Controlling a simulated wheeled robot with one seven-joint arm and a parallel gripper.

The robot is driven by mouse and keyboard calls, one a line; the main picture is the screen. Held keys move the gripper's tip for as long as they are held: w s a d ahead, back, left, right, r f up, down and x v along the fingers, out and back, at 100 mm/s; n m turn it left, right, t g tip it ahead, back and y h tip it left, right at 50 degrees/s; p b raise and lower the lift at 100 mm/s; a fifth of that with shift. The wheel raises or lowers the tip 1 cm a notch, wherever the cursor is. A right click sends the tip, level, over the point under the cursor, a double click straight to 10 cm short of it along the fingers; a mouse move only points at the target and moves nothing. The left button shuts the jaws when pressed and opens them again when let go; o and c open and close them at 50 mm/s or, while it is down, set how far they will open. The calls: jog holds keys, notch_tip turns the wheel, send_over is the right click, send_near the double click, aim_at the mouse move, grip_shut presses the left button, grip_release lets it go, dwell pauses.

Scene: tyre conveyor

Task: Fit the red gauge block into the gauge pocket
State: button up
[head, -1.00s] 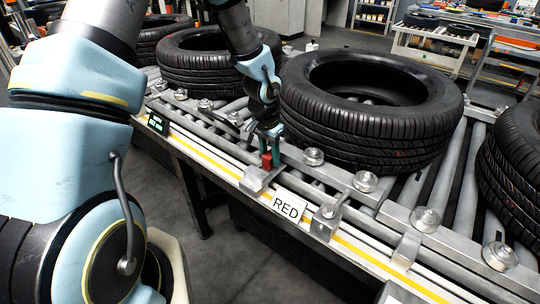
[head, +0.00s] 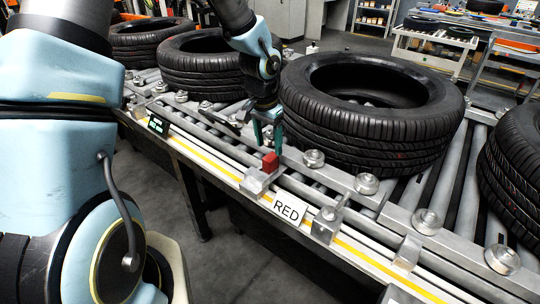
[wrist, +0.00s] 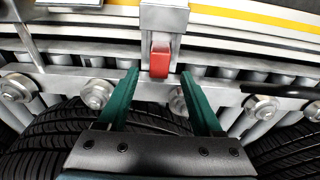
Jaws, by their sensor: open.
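The red gauge block (head: 270,162) stands at the grey metal gauge pocket (head: 256,181) on the conveyor's side rail, just above the RED label. In the wrist view the red block (wrist: 160,62) shows at the end of the grey pocket bracket (wrist: 164,20). How deep the block sits in the pocket cannot be told. My gripper (head: 267,145) is open and empty, with its green fingers just above and behind the block. In the wrist view the fingertips (wrist: 159,74) are spread on either side of the block, apart from it.
A large tyre (head: 370,110) lies on the rollers right beside my gripper, with other tyres along the conveyor. Round metal rollers and grey brackets (head: 326,224) line the rail. A white RED label (head: 289,208) hangs on the front edge. Open floor lies in front.

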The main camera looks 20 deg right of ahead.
aim_at(267, 159)
notch_tip(267, 159, up, 6)
jog(key=s+a+r+n, duration=0.1)
jog(key=a+n, duration=0.4)
jog(key=a, duration=0.9)
jog(key=s+a+r+n+t+y, duration=0.1)
jog(key=a+n, duration=0.5)
jog(key=a, duration=0.9)
jog(key=shift+s+a+r, duration=0.3)
jog(key=shift+s+r, duration=0.2)
jog(key=shift+s, duration=0.35)
